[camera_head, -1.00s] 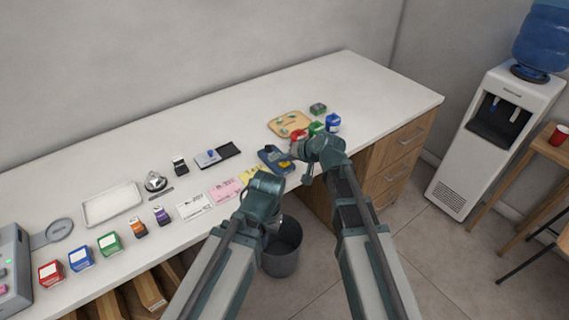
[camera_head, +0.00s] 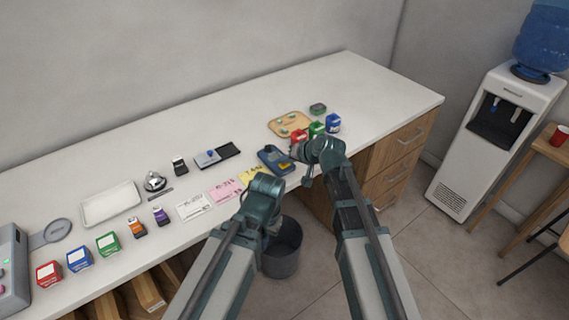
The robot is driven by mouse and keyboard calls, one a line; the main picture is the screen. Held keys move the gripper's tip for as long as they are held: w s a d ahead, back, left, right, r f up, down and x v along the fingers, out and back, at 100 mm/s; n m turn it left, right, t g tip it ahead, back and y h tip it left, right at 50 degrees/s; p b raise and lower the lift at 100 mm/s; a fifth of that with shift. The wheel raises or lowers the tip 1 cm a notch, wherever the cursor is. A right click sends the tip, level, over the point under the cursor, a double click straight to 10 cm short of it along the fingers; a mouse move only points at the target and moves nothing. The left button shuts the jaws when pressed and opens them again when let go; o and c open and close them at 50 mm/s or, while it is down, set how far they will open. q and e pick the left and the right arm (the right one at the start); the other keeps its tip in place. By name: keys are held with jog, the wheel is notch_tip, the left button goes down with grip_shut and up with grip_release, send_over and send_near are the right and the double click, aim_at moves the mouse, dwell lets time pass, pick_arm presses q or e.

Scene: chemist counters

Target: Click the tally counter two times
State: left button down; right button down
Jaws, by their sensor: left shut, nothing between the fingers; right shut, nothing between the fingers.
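No object is clear enough to name surely as the tally counter. A small round chrome piece on a dark base (camera_head: 155,181) stands right of the white tray; it may be the counter or a bell. A small upright dark piece with a pale face (camera_head: 180,166) stands just right of it. My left gripper (camera_head: 264,185) is shut and empty over the counter's front edge, far right of both pieces. My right gripper (camera_head: 299,151) is shut and empty, farther right, close to the blue device (camera_head: 271,157) and red box. Its fingertips are small and partly hidden by the wrist.
The white tray (camera_head: 110,203) is on the counter's left part, with several coloured boxes and stamps in front. Pink slips (camera_head: 224,191) lie near the front edge. A wooden board (camera_head: 288,123) and coloured boxes stand at right. The back strip of the counter is clear.

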aim_at(286, 168)
jog(key=shift+r+p, duration=0.8)
notch_tip(286, 168, up, 5)
jog(key=p, duration=0.5)
dwell(0.7)
jog(key=s+d+f+n+g+h, duration=0.1)
jog(key=s+f+g+h, duration=0.1)
jog(key=s, duration=0.6)
jog(key=s+d+f+n+g+h, duration=0.2)
jog(key=s+h, duration=0.1)
jog(key=s, duration=0.6)
jog(key=s+d+f+n+g+h, duration=0.1)
jog(key=s+d+f+g+h, duration=0.1)
jog(key=s, duration=0.6)
jog(key=shift+s+d+f+g+h, duration=0.25)
jog(key=shift+s+g+h, duration=0.1)
jog(key=shift+g, duration=0.25)
